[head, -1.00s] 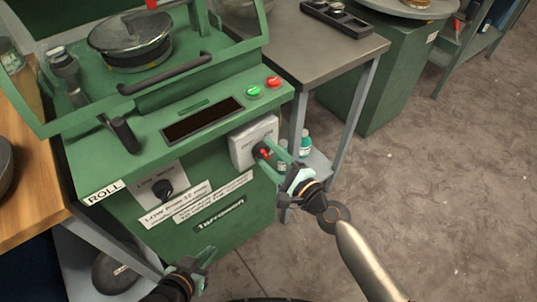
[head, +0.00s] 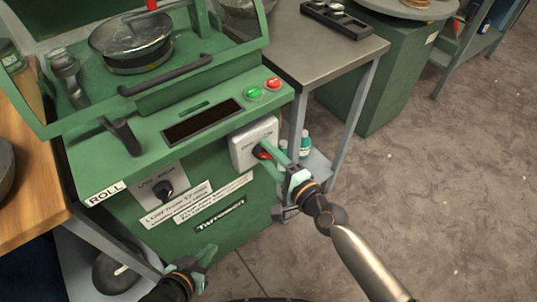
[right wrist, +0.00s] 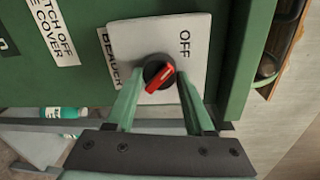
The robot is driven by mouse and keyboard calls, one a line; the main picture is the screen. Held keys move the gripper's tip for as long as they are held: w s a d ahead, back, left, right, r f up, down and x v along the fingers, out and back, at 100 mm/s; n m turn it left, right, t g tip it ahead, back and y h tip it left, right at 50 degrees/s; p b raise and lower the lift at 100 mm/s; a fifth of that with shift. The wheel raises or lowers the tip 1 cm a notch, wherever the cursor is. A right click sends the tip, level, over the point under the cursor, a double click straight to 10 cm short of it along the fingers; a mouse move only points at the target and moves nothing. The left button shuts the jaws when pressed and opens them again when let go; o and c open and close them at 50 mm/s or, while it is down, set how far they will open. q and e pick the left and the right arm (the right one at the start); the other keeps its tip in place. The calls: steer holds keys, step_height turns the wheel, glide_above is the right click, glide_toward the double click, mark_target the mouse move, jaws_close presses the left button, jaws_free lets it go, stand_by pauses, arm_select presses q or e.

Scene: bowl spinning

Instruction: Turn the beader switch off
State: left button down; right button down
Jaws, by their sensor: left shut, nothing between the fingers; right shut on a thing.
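The beader switch is a black knob with a red bar (right wrist: 158,75) on a pale square plate (head: 243,147) on the front of the green machine. The red bar lies slantwise, from lower left to upper right. My right gripper (head: 267,157) is shut on the knob, with one finger on each side, as the right wrist view shows (right wrist: 159,80). My left gripper (head: 206,258) is shut and empty, low in front of the machine.
A second black knob (head: 163,190) sits left of the beader switch. Green and red buttons (head: 272,84) are above, on the sloped panel. A metal table (head: 335,50) stands to the right, with bottles (head: 305,145) on its lower shelf. Floor at right is clear.

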steer(key=shift+f, duration=0.1)
steer(key=shift+c, duration=2.3)
jaws_free()
steer(key=shift+o, duration=0.8)
steer(key=v, duration=1.2)
steer(key=shift+s+d, duration=0.15)
steer(key=shift+s, duration=0.1)
